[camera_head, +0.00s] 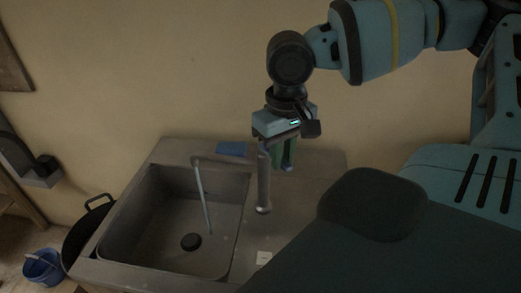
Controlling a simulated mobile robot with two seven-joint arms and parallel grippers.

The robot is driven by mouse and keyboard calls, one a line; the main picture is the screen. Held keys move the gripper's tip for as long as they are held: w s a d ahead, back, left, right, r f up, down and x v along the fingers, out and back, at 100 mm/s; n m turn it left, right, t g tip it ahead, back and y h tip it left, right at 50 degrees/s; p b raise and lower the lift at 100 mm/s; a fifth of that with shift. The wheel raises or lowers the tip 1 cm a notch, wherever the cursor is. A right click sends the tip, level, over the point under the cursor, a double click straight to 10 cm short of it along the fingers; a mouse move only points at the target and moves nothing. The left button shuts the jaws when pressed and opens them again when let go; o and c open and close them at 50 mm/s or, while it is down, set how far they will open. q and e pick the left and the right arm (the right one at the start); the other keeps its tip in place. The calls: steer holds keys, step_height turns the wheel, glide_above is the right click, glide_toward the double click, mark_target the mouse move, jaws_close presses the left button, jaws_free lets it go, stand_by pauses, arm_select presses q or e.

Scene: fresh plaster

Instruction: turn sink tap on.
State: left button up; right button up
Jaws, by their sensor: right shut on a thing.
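The sink tap (264,185) is a grey upright post at the right side of the sink basin (165,245). Its thin spout (228,160) reaches left over the basin. A thin pale stream (204,200), which looks like running water, falls from the spout end toward the dark drain (191,241). My right gripper (286,166) points down just right of the post's top, its fingers shut at the tap's handle. The handle itself is mostly hidden by the fingers. My left gripper is not in view.
A blue flat item (232,148) lies on the sink's back ledge, and a small pale item (264,258) lies on the counter. A black pot (84,232) and a blue bucket (42,267) stand at left. The plaster wall (170,70) is close behind the sink.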

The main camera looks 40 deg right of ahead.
steer(key=d+n, duration=0.1)
steer(key=n, duration=0.1)
steer(key=d+n, duration=0.1)
steer(key=n, duration=0.2)
steer(key=w+d+n, duration=0.1)
steer(key=d+n, duration=0.1)
steer(key=shift+d+r+n, duration=0.1)
steer(key=shift+n, duration=0.3)
steer(key=shift+w+d+n, duration=0.25)
steer(key=shift+d+n, duration=0.25)
steer(key=shift+n, duration=0.6)
steer(key=o, duration=0.8)
